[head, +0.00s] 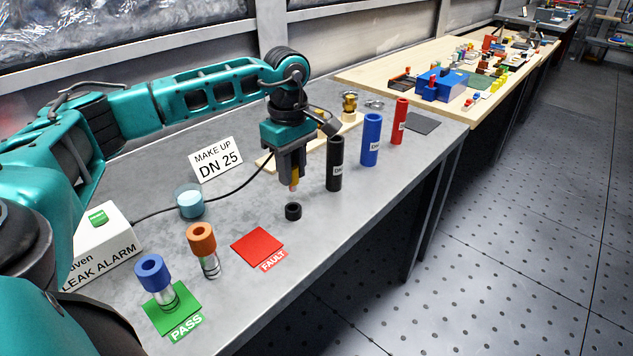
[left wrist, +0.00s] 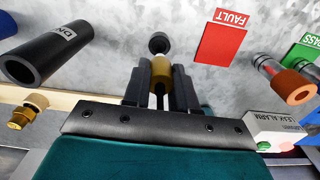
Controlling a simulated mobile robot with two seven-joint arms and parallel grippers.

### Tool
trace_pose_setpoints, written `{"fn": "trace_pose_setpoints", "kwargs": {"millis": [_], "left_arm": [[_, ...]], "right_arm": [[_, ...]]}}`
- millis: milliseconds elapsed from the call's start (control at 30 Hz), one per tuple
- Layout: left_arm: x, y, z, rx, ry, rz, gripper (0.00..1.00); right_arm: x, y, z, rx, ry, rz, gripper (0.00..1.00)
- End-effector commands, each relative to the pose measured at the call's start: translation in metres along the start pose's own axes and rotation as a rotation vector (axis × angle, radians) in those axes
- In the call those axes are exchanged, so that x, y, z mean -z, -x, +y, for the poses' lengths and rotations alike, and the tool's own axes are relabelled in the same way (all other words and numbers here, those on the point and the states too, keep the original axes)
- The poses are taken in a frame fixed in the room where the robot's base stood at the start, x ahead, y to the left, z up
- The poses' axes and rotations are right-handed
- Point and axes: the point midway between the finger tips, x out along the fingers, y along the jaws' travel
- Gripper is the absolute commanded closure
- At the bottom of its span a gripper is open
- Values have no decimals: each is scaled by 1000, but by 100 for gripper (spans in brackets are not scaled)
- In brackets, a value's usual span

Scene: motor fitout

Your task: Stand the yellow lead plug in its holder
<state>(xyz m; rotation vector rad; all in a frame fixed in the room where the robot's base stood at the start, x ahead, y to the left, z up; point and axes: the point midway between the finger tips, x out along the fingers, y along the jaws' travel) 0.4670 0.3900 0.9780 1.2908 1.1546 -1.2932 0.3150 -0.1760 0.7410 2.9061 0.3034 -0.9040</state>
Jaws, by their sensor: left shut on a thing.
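The yellow lead plug (head: 295,184) is between the fingers of my left gripper (head: 292,178), which is shut on it and points down over the bench. In the left wrist view the yellow plug (left wrist: 161,70) sits between both fingers (left wrist: 160,88). A small black round holder (head: 293,211) stands on the bench just below the plug, with a gap showing between them. The holder also shows beyond the plug in the left wrist view (left wrist: 158,42). The plug's upper part is hidden by the fingers. My right gripper is not in view.
Black (head: 334,163), blue (head: 371,140) and red (head: 399,121) tubes stand right of the gripper. A red FAULT mat (head: 257,247) lies in front, with orange-topped (head: 202,238) and blue-topped (head: 153,273) pieces to its left. A black cable (head: 240,187) runs from the LEAK ALARM box (head: 105,245).

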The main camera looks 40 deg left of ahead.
Motion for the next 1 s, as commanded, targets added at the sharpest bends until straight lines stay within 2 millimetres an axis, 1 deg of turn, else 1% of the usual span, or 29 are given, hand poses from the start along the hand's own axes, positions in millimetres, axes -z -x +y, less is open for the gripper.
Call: {"fn": "trace_pose_setpoints", "kwargs": {"millis": [100,533,1000], "left_arm": [[4,0,0,-2,33,-1,100],[4,2,0,-2,28,-1,100],[3,-30,0,-2,27,-1,100]], "right_arm": [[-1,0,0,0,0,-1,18],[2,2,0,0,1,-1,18],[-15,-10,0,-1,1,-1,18]]}}
